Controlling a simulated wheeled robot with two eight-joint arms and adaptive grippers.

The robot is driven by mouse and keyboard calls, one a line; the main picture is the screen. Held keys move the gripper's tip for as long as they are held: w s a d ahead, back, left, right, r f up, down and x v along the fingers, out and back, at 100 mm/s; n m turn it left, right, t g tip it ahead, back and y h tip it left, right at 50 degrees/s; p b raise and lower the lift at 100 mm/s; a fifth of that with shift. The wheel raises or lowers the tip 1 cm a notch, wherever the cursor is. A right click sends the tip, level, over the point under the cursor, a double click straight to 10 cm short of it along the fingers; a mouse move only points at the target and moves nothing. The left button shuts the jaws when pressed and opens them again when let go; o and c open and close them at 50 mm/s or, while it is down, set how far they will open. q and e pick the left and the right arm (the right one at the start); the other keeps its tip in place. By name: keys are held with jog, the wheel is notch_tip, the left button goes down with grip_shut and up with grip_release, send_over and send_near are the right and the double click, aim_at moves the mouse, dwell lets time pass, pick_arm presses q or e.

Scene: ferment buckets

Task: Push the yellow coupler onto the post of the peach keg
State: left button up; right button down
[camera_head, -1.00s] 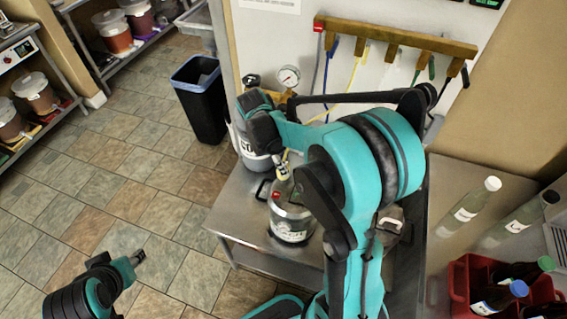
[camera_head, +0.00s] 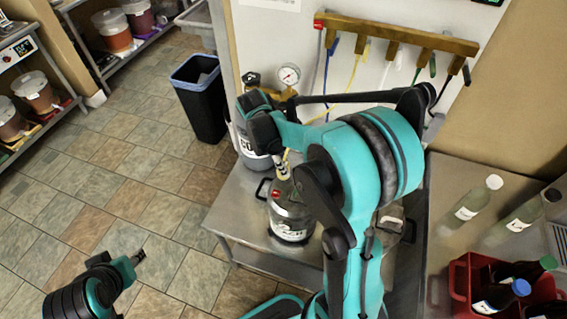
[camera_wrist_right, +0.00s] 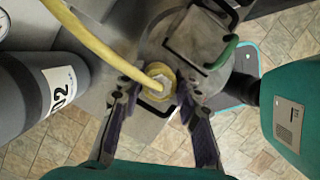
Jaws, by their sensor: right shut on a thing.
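My right gripper (camera_wrist_right: 157,100) is shut on the yellow coupler (camera_wrist_right: 158,78), and a yellow hose (camera_wrist_right: 95,40) runs from it to the upper left. I cannot tell whether the coupler touches a post; the gripper and coupler hide that spot. My left gripper (camera_head: 138,257) is over the floor at lower left, away from the keg, too small to read its jaws.
A grey CO2 cylinder (camera_wrist_right: 40,95) stands close to the right gripper. A second keg (camera_head: 393,222) is partly behind my right arm. A gauge (camera_head: 289,74) and hose rack (camera_head: 400,36) are at the wall. A red crate (camera_head: 462,280) holds bottles at right.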

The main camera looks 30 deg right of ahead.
jog(key=shift+f+b, duration=0.85)
jog(key=shift+f, duration=0.25)
dwell(1.9)
jog(key=shift+c, duration=1.9)
grip_release()
jog(key=shift+r, duration=0.1)
jog(key=shift+r+p, duration=2.9)
jog(key=shift+r, duration=0.8)
